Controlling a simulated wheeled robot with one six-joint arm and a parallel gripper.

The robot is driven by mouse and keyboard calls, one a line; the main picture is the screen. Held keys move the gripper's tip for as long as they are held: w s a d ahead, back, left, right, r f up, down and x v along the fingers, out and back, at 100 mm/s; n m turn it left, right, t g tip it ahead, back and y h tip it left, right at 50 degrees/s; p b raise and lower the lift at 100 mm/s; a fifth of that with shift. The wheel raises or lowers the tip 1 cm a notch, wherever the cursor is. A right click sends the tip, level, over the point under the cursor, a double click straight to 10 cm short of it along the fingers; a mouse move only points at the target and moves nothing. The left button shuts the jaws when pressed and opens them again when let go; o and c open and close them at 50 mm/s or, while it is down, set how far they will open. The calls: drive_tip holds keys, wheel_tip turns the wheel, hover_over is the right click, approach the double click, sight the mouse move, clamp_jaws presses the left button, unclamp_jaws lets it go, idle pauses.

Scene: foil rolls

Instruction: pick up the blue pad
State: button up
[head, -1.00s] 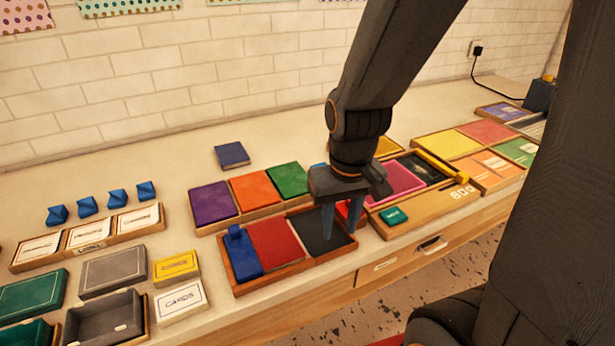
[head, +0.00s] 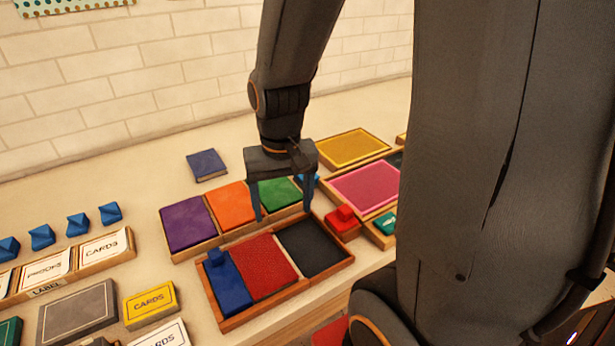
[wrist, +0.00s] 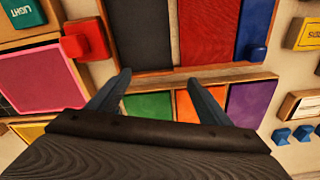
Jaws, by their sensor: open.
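A dark blue square pad (head: 207,165) lies flat and alone on the counter, behind the purple and orange pads. A brighter blue piece (head: 228,283) with a small blue block on one end lies at the left of a wooden tray (head: 283,307); it also shows in the wrist view (wrist: 259,25). My gripper (head: 283,213) points down, open and empty, above the green pad (head: 279,192) and the tray's back edge. It is to the right of the lone blue pad, apart from it. The lone pad does not show in the wrist view.
The tray also holds a red pad (head: 264,267) and a black pad (head: 313,246). Purple (head: 187,223) and orange (head: 233,205) pads sit in the row behind. A red block (head: 342,220) and pink pad (head: 364,188) are to the right. Counter around the lone pad is clear.

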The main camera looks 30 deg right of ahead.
drive_tip(key=w+d+m, duration=0.2)
drive_tip(key=w+d+r+m, duration=0.1)
drive_tip(key=w+d+m, duration=0.1)
drive_tip(key=w+m, duration=0.1)
drive_tip(key=w+d+m, duration=0.3)
drive_tip(key=shift+w+r+b, duration=0.25)
drive_tip(key=shift+r+b, duration=0.05)
drive_tip(key=w+d+m, duration=0.1)
drive_tip(key=d+m, duration=0.1)
drive_tip(key=w+d+m, duration=0.2)
drive_tip(key=w+d+r+m, duration=0.1)
drive_tip(key=d+m, duration=0.1)
drive_tip(key=shift+w+r+m+g, duration=0.1)
drive_tip(key=shift+w+m+g, duration=0.1)
drive_tip(key=shift+m+g, duration=0.15)
drive_tip(key=shift+d, duration=0.25)
drive_tip(key=shift+a+f+p, duration=0.15)
drive_tip(key=shift+f+p, duration=0.8)
drive_tip(key=shift+f, duration=2.9)
drive_tip(key=c, duration=1.2)
wheel_tip(320, 180, up, 10)
drive_tip(key=shift+r+b, duration=0.1)
drive_tip(key=shift+b, duration=0.95)
drive_tip(key=shift+c, duration=0.3)
drive_tip(key=o, duration=0.6)
drive_tip(key=c, duration=0.4)
drive_tip(key=shift+o, duration=0.2)
drive_tip(key=shift+s, duration=0.1)
